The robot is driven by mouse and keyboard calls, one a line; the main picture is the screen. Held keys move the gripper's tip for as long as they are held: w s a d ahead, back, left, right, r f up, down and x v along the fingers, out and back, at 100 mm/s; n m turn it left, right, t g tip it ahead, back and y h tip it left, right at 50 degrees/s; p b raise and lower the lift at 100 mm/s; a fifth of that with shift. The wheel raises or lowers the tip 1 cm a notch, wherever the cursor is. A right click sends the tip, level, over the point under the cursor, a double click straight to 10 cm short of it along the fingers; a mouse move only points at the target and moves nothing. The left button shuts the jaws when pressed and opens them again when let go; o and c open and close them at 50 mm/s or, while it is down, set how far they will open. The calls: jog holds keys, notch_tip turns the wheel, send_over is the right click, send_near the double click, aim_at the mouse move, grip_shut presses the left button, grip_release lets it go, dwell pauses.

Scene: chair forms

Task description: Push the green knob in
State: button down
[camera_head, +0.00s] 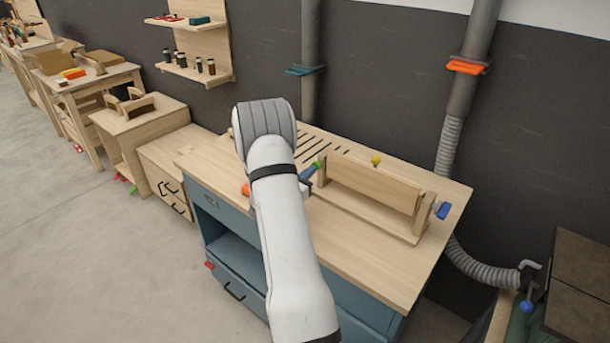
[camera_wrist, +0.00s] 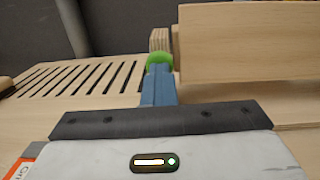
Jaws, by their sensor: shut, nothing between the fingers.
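The green knob (camera_wrist: 160,58) sticks out at the left end of a wooden jig in the wrist view. In the head view the knob (camera_head: 318,164) shows as a small green spot at the end of the wooden jig (camera_head: 372,186). My gripper (camera_wrist: 158,70) has its blue fingers shut together, with nothing between them. Its tips are right in front of the knob and cover its lower part. In the head view my gripper (camera_head: 316,168) reaches toward the knob from the left. I cannot tell whether the tips touch it.
The jig stands on a wooden bench top (camera_head: 370,255) with dark slots (camera_wrist: 85,80) at its back left. A yellow knob (camera_head: 376,160) and a blue knob (camera_head: 443,210) are also on the jig.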

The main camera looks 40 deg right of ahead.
jog(key=s+a+b, duration=0.2)
jog(key=a+b, duration=0.1)
jog(key=a, duration=1)
jog(key=shift+s+a+f+b, duration=0.25)
jog(key=shift+s+a+b, duration=0.1)
jog(key=shift+a, duration=0.05)
jog(key=s+a+r+m+g+y, duration=0.3)
jog(key=s+m, duration=0.2)
jog(key=s, duration=0.2)
jog(key=s+a+r+m+g+y, duration=0.3)
jog(key=s+r+m+g, duration=0.1)
jog(key=s+m, duration=0.2)
jog(key=s+a+r+m+t+y, duration=0.1)
jog(key=s+a+m+t+y, duration=0.1)
jog(key=a, duration=0.5)
jog(key=s+a+r+m+t+y, duration=0.1)
jog(key=s+a+m+t+y, duration=0.1)
jog(key=a+y, duration=0.4)
jog(key=s+a+r+m+t+y, duration=0.1)
jog(key=s+a+m+y, duration=0.3)
jog(key=a, duration=0.5)
jog(key=shift+a+r+m+t, duration=0.2)
jog(key=shift+r+m+t, duration=0.15)
jog(key=shift+m+t, duration=0.3)
